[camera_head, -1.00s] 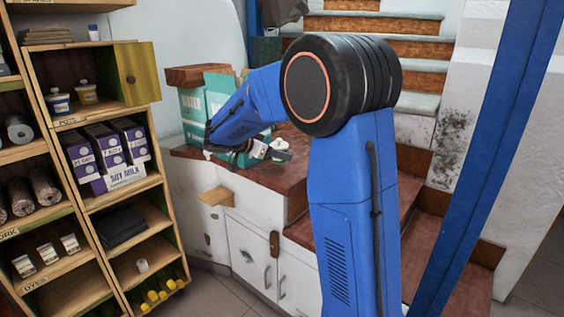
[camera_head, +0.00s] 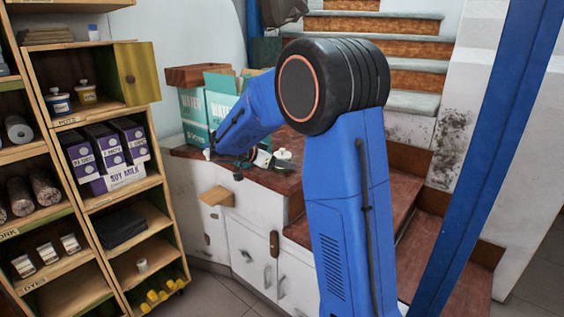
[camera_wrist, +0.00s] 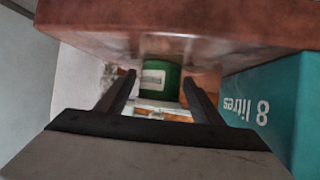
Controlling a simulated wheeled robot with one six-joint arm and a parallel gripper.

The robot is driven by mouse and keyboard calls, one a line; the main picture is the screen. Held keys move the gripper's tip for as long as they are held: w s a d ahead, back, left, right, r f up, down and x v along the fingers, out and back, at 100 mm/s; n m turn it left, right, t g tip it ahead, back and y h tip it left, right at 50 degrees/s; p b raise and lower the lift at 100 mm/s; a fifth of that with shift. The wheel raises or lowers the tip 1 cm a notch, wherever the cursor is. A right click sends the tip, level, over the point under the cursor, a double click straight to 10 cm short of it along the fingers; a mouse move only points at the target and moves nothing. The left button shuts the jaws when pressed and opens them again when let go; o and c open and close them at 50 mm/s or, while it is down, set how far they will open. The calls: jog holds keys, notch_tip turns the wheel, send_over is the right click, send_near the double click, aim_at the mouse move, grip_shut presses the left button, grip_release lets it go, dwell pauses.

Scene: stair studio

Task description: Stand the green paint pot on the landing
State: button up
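The green paint pot (camera_wrist: 161,82) with a pale label shows in the wrist view, between and beyond my fingertips. My gripper (camera_wrist: 158,88) is open, with a finger on either side of the pot's outline; I cannot tell whether either touches it. In the head view, my gripper (camera_head: 245,166) is low over the red-brown landing (camera_head: 288,184), partly hidden by my arm. A small dark green shape beside it may be the pot, but it is too small to be sure. The landing's red-brown surface (camera_wrist: 200,28) also seems to fill the top of the upside-down wrist view.
Teal and white water cartons (camera_head: 194,118) stand behind my gripper; a teal box (camera_wrist: 268,108) is close on the right in the wrist view. Shelves (camera_head: 100,190) fill the left; stairs (camera_head: 385,75) rise behind.

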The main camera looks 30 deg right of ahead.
jog(key=shift+r, duration=0.1)
jog(key=shift+a+r, duration=0.15)
jog(key=shift+a, duration=0.05)
jog(key=v, duration=1.2)
jog(key=s+f+n+y, duration=0.3)
jog(key=s+n+y, duration=0.35)
jog(key=s, duration=1.45)
jog(key=s+a+f+n+t+y, duration=0.1)
jog(key=s+a+f+n+y, duration=0.1)
jog(key=s, duration=0.6)
jog(key=s+a+f+n+t+y, duration=0.1)
jog(key=s+a+f+n+y, duration=0.2)
jog(key=s+n, duration=0.4)
jog(key=s+a+f, duration=0.1)
jog(key=s+a, duration=0.1)
jog(key=shift+a+n+t+y, duration=0.35)
jog(key=shift+a+t, duration=0.05)
